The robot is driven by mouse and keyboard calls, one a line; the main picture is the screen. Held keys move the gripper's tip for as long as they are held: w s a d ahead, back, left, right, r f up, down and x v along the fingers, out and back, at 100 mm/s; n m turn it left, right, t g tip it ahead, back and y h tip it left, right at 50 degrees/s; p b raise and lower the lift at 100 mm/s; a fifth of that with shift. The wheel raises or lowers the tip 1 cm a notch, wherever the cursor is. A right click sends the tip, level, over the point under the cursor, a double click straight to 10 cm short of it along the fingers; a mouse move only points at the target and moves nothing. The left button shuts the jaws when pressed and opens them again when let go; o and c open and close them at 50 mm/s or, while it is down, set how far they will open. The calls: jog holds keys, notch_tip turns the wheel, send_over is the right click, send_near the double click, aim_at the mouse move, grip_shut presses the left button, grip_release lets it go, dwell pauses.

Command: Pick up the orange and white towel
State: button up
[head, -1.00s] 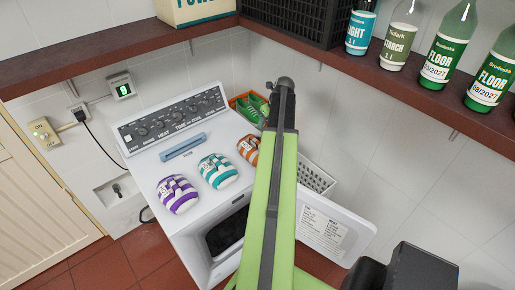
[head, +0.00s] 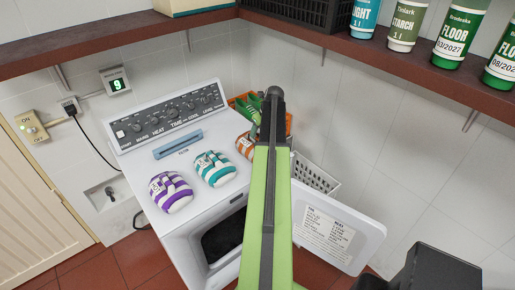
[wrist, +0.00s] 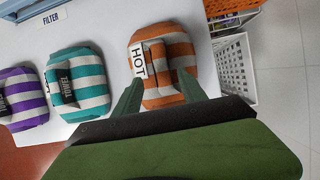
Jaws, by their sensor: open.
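The orange and white striped towel (wrist: 172,63) lies rolled on the white dryer top, with a "HOT" tag on its left side. In the head view only its left part (head: 244,146) shows beside my arm. My gripper (wrist: 160,92) is open in the wrist view, its two dark green fingers reaching toward the towel's near edge, one near each side. I cannot tell whether they touch it. In the head view my arm hides the gripper.
A teal and white towel (head: 214,169) and a purple and white towel (head: 170,192) lie to the left on the dryer (head: 190,142). The dryer door (head: 338,232) hangs open. A white basket (head: 316,176) and an orange crate (wrist: 231,22) stand right. A shelf with bottles (head: 455,35) runs above.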

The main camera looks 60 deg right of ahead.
aim_at(257, 136)
jog(key=b+x, duration=0.2)
jog(key=x, duration=0.1)
jog(key=b+x, duration=0.2)
jog(key=shift+w+d, duration=0.1)
jog(key=shift+d, duration=0.25)
jog(key=shift+r, duration=0.2)
grip_shut()
dwell(0.7)
